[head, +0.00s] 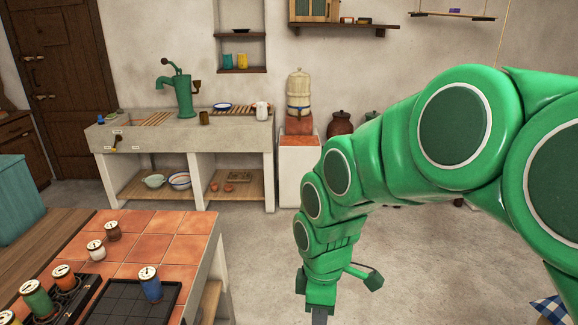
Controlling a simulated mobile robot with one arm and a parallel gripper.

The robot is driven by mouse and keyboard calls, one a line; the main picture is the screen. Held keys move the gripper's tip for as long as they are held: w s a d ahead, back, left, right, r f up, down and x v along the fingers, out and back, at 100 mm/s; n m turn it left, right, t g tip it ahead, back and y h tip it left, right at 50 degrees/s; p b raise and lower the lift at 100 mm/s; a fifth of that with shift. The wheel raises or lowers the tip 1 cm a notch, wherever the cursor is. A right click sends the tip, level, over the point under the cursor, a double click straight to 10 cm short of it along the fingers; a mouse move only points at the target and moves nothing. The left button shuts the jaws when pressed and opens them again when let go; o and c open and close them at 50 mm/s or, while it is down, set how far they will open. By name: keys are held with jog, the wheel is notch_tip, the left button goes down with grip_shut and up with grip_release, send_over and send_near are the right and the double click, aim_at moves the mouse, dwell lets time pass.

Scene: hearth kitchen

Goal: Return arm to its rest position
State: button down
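My green arm reaches in from the right side of the head view and bends down near the middle. My gripper (319,318) is at the bottom edge, pointing down, and only a small grey part of it shows. Its fingertips are cut off by the frame, so I cannot tell whether it is open or shut or holds anything. It hangs to the right of the tiled counter (185,222), apart from it in the picture.
A stone sink (225,135) with a green pump (182,92) stands behind. Open floor (258,250) lies between.

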jog(key=s+d+r+m, duration=0.2)
jog(key=s+d+m, duration=0.2)
jog(key=s+m, duration=0.4)
jog(key=s+d+r+m, duration=0.2)
jog(key=s+d+m, duration=0.3)
jog(key=s+m, duration=0.3)
jog(key=shift+g, duration=0.4)
jog(key=shift+r, duration=0.1)
